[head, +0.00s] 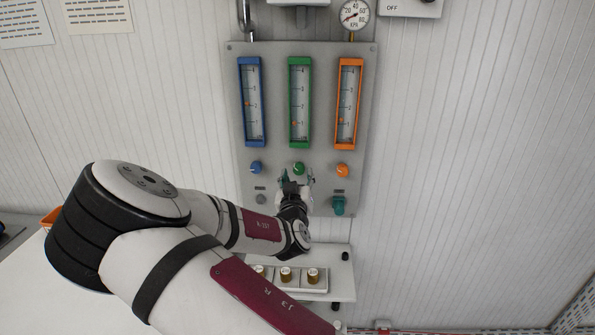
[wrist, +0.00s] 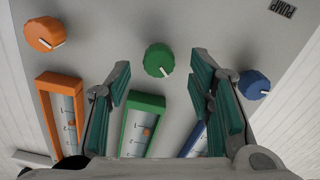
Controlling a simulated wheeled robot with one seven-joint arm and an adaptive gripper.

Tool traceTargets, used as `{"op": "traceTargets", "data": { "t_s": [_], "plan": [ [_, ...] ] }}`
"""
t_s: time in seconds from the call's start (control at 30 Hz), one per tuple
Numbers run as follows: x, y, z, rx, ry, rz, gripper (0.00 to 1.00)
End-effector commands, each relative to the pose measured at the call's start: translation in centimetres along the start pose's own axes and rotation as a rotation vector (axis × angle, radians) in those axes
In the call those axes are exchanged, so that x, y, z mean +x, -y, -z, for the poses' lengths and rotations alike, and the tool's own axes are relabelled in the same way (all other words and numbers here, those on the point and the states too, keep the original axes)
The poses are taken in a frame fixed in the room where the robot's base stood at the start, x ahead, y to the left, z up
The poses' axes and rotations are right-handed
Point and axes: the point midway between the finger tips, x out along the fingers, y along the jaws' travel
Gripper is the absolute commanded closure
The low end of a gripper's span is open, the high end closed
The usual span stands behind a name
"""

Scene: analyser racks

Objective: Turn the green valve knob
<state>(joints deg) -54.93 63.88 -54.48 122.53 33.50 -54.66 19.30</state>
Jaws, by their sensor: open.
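The green valve knob (head: 299,168) sits on the grey panel below the green flowmeter, between a blue knob and an orange knob. In the wrist view the green knob (wrist: 158,60) is round with a white pointer mark and lies ahead of the fingertips, between the two finger lines. My gripper (head: 298,178) is just below the green knob in the head view. In the wrist view my gripper (wrist: 160,82) is open, with teal pads on both sides and nothing between them. No contact with the knob shows.
The blue knob (head: 256,168) and orange knob (head: 342,170) flank the green one closely. Blue, green (head: 300,102) and orange flowmeters stand above. A shelf (head: 341,264) with brown-capped vials is below.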

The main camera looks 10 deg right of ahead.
Motion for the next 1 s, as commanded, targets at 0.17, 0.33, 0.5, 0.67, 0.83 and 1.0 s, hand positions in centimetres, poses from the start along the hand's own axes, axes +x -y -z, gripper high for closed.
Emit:
{"op": "traceTargets", "data": {
  "t_s": [0.17,0.33,0.5,0.67,0.83,1.0],
  "plan": [
    [2.7,0.0,0.0,0.000,-0.002,0.001,0.52],
    [3.9,0.0,0.0,0.000,0.000,0.000,0.52],
    [4.2,0.0,0.0,0.000,-0.001,0.001,0.52],
    [4.2,0.0,0.0,0.000,0.000,0.001,0.52],
    [4.1,0.0,0.0,0.000,0.000,0.001,0.91],
    [4.1,0.0,0.0,-0.002,-0.001,0.001,1.00]
  ]
}}
